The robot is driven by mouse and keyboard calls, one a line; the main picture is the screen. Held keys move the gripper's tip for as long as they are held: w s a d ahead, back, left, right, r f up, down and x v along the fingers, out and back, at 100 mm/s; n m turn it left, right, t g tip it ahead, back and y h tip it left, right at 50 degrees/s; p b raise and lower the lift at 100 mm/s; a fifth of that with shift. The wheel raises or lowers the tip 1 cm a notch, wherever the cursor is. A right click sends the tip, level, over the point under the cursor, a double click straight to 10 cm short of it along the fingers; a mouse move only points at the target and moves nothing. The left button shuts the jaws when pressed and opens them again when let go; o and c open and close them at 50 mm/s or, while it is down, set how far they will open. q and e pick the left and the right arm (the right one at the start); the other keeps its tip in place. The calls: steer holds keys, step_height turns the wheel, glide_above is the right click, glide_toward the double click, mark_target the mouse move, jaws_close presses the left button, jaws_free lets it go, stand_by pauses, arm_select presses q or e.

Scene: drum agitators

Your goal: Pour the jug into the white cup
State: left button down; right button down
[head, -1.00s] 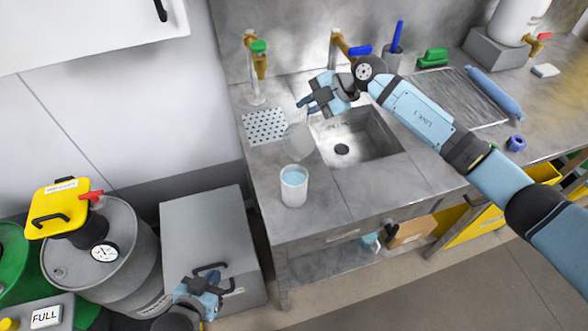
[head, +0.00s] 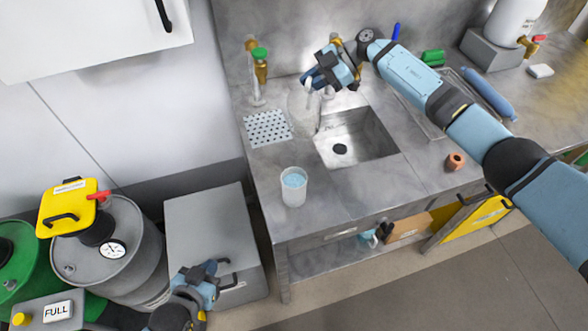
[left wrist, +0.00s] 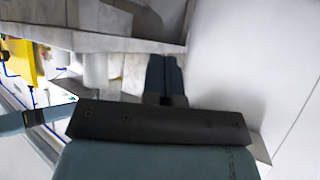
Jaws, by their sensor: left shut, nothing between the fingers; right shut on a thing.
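The white cup (head: 293,192) stands upright near the front left of the steel counter, with pale blue liquid in it. The clear jug (head: 301,103) is faint against the counter, behind the cup and left of the sink. My right gripper (head: 312,84) is shut on the jug and holds it apart from the cup. The exact grip and any liquid left in the jug are hard to see. My left gripper (head: 208,270) is shut and empty over the grey box, left of the counter; its closed fingers show in the left wrist view (left wrist: 165,75).
The sink (head: 355,138) lies right of the cup. A perforated drain plate (head: 267,128) and a green-handled tap (head: 260,62) are behind it. Drums (head: 117,245) and a grey box (head: 208,225) stand at left. An orange-brown ring (head: 455,161) is near the right front edge.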

step_height(320, 180, up, 11)
steer(key=w+m+g+y+p, duration=0.1)
steer(key=w+g+p, duration=0.1)
steer(key=p, duration=0.1)
steer(key=shift+w+d+m+p, duration=0.25)
steer(key=shift+m+p, duration=0.05)
steer(key=shift+m, duration=0.1)
steer(key=shift+f, duration=0.1)
